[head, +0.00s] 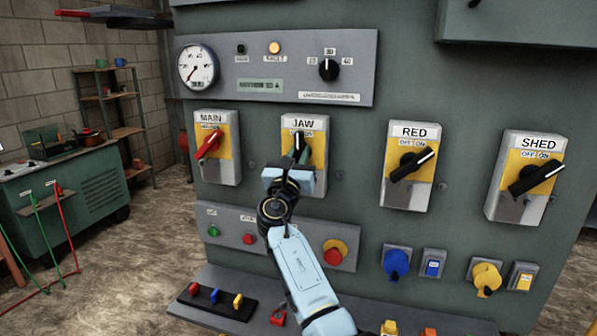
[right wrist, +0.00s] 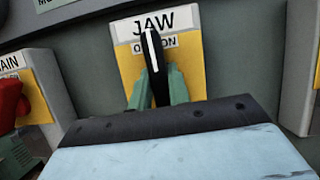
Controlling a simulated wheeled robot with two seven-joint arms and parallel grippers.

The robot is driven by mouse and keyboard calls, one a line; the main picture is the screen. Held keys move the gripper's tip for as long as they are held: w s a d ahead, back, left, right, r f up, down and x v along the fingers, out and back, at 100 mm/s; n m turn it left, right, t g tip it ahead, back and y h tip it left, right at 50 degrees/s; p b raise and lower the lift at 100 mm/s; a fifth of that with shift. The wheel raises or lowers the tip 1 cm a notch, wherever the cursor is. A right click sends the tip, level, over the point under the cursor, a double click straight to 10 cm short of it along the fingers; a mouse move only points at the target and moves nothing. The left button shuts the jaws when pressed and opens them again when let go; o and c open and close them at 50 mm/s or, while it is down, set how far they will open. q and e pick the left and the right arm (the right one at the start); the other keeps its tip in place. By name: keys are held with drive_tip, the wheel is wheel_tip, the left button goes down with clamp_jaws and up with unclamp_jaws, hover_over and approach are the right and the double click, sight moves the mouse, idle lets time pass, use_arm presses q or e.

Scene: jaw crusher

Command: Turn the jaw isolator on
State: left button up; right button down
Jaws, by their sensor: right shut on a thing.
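The JAW isolator (head: 311,181) is a grey box with a yellow plate and a black rotary handle, left of centre in the head view. Its handle (right wrist: 152,45) points almost straight up, its white line between the OFF and ON words. My right gripper (head: 298,157) is in front of it, its green fingers shut on the handle from both sides, as the right wrist view (right wrist: 155,90) shows. The gripper body hides the lower part of the box. My left gripper is not in view.
The MAIN isolator (head: 228,172) with a red handle stands to the left; the RED isolator (head: 421,190) and SHED isolator (head: 545,197) are to the right, their black handles slanting up to the right. Below are push buttons (head: 333,256) and coloured sockets (head: 397,262).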

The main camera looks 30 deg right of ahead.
drive_tip(key=m+g+h+b, duration=0.1)
drive_tip(key=m+b, duration=0.1)
drive_tip(key=m, duration=0.1)
drive_tip(key=m+g+b, duration=0.1)
drive_tip(key=m+b, duration=0.1)
drive_tip(key=m, duration=0.1)
drive_tip(key=shift+f+m+g+h+b, duration=0.2)
drive_tip(key=shift+m+g+h+b, duration=0.2)
drive_tip(key=shift+m+g+b, duration=0.35)
drive_tip(key=shift+m+g, duration=0.05)
drive_tip(key=shift+m, duration=0.8)
drive_tip(key=m+g+b, duration=0.1)
drive_tip(key=m+g, duration=0.1)
drive_tip(key=m, duration=0.1)
drive_tip(key=shift+r+h+b, duration=0.1)
drive_tip(key=shift+h+b, duration=0.2)
drive_tip(key=shift+b, duration=0.1)
drive_tip(key=shift+m, duration=0.4)
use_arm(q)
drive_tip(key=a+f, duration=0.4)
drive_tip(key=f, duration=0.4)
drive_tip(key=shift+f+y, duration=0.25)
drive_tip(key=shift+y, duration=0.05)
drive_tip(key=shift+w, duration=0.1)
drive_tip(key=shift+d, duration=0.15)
use_arm(e)
drive_tip(key=c, duration=1.3)
unclamp_jaws()
drive_tip(key=shift+r, duration=0.1)
